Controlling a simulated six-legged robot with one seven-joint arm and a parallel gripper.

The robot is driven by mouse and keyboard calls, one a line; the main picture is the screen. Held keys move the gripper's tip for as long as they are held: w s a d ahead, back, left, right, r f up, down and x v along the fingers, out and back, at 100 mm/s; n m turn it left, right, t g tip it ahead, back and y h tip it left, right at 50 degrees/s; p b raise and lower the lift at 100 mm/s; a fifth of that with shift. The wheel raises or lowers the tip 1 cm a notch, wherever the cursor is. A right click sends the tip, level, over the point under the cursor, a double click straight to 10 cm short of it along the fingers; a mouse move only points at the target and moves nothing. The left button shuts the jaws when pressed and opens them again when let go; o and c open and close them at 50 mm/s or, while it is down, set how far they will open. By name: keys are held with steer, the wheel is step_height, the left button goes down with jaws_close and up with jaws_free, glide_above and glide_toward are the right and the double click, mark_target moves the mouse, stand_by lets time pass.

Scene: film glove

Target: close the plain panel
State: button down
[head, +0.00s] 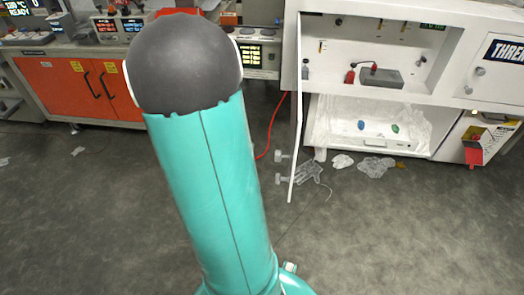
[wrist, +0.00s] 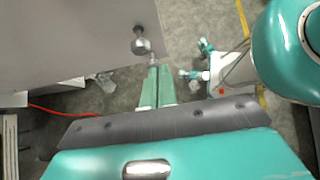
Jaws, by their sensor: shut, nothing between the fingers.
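The plain panel (head: 296,150) is a thin white door of the white cabinet. In the head view it stands open, seen nearly edge-on, with an upper knob (head: 281,157) and a lower knob (head: 281,179) on its left side. In the wrist view the panel (wrist: 70,45) fills the upper left as a plain pale surface, with a round metal knob (wrist: 140,45) near its right edge. My gripper (wrist: 158,70) is shut and empty, its teal fingertips close below the knob. I cannot tell whether they touch it. The gripper is out of the head view.
The open cabinet (head: 470,100) has a shelf with a grey box (head: 381,78) and a lower bay lined with clear plastic (head: 340,115). Crumpled plastic (head: 376,167) lies on the floor before it. A red cable (head: 270,130) runs down behind the panel. The foreground floor is mostly clear.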

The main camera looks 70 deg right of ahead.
steer(key=s+r+x, duration=0.2)
steer(key=x, duration=1)
steer(key=shift+d, duration=0.2)
steer(key=shift+s+f, duration=0.15)
steer(key=shift+s, duration=0.15)
